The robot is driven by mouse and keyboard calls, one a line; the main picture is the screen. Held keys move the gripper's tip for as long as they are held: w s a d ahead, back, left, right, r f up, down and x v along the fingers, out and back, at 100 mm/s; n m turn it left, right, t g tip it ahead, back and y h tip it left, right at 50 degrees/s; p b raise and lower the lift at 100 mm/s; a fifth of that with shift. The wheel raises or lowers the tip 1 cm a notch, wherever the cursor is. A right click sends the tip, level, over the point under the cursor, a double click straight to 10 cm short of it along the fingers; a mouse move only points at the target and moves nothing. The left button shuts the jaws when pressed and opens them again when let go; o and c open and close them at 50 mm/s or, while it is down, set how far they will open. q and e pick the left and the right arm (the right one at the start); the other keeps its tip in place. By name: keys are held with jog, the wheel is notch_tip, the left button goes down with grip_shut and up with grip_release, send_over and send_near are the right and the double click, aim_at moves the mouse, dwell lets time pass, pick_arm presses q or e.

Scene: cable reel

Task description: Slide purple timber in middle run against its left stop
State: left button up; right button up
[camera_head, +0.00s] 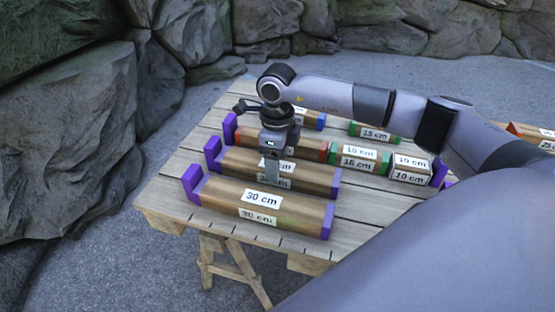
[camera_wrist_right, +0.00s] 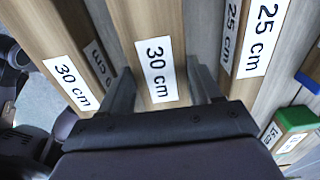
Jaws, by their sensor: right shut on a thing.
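The purple timber in the middle run (camera_head: 310,178) is a long brown beam with a purple right end and a 30 cm label. It also shows in the wrist view (camera_wrist_right: 150,25). Its purple left stop (camera_head: 212,153) stands at the table's left side. The timber's left end lies close to this stop; I cannot tell whether they touch. My right gripper (camera_head: 273,172) comes down from above and is shut on this timber near its label. In the wrist view its two fingers (camera_wrist_right: 160,90) lie along either side of the timber. My left gripper is not in view.
Another 30 cm timber (camera_head: 290,208) lies in the front run by its purple stop (camera_head: 192,183). The back run holds a red-ended timber (camera_head: 232,138), a green-ended 15 cm block (camera_head: 350,162) and a 10 cm block (camera_head: 408,178). A loose green 15 cm block (camera_head: 372,134) lies behind.

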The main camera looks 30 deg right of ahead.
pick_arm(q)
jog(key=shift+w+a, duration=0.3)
pick_arm(e)
jog(key=shift+w+a+r, duration=0.15)
jog(key=shift+w+a, duration=0.3)
jog(key=o, duration=1.4)
jog(key=shift+w, duration=0.15)
jog(key=shift+r, duration=0.1)
notch_tip(320, 180, up, 6)
jog(key=shift+r+p, duration=0.1)
jog(key=shift+p, duration=0.6)
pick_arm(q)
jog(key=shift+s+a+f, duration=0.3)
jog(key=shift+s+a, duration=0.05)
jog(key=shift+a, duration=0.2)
pick_arm(e)
jog(key=shift+r, duration=0.3)
